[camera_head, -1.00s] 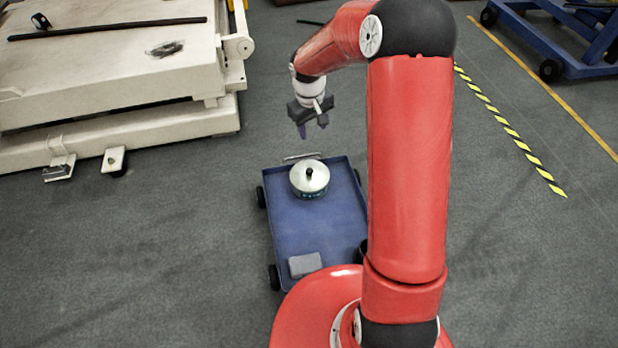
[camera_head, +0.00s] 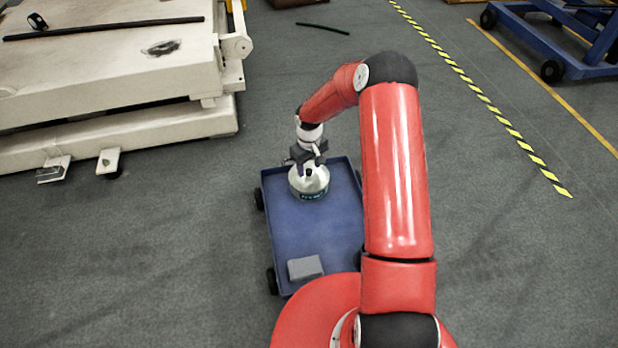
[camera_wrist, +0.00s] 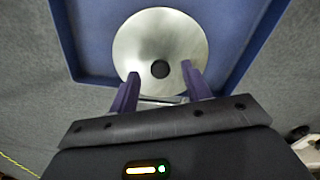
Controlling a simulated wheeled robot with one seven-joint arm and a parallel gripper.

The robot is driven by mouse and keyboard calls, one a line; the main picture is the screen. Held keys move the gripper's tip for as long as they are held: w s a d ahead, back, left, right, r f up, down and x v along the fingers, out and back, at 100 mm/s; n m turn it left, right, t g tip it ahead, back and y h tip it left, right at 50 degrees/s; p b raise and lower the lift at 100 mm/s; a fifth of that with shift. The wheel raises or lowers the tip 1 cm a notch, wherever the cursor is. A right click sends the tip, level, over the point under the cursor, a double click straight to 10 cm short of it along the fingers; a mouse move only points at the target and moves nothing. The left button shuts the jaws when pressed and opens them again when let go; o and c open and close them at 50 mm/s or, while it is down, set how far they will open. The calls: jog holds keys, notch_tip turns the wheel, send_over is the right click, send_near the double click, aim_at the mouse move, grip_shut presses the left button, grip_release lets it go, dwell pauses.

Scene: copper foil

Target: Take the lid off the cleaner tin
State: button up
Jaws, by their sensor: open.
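The cleaner tin (camera_head: 313,194) stands upright on the blue cart at its far end, with a printed label on its side. Its round silver lid (camera_head: 297,183) is on the tin and has a small black knob (camera_head: 309,173) in the middle. In the wrist view the lid (camera_wrist: 150,40) and knob (camera_wrist: 160,69) lie just beyond my fingertips. My gripper (camera_wrist: 160,78) is open and empty, its two purple fingers apart on either side of the knob's line. In the head view my gripper (camera_head: 308,162) is just above and behind the lid and partly covers it.
The blue cart (camera_head: 310,235) has a low rim and black wheels. A grey block (camera_head: 305,267) lies at its near end. A large cream platform (camera_head: 110,80) stands at the left. The cart's middle is clear.

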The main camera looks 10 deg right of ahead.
jog(key=shift+f, duration=0.9)
jog(key=shift+r, duration=0.1)
grip_shut()
jog(key=shift+r, duration=0.1)
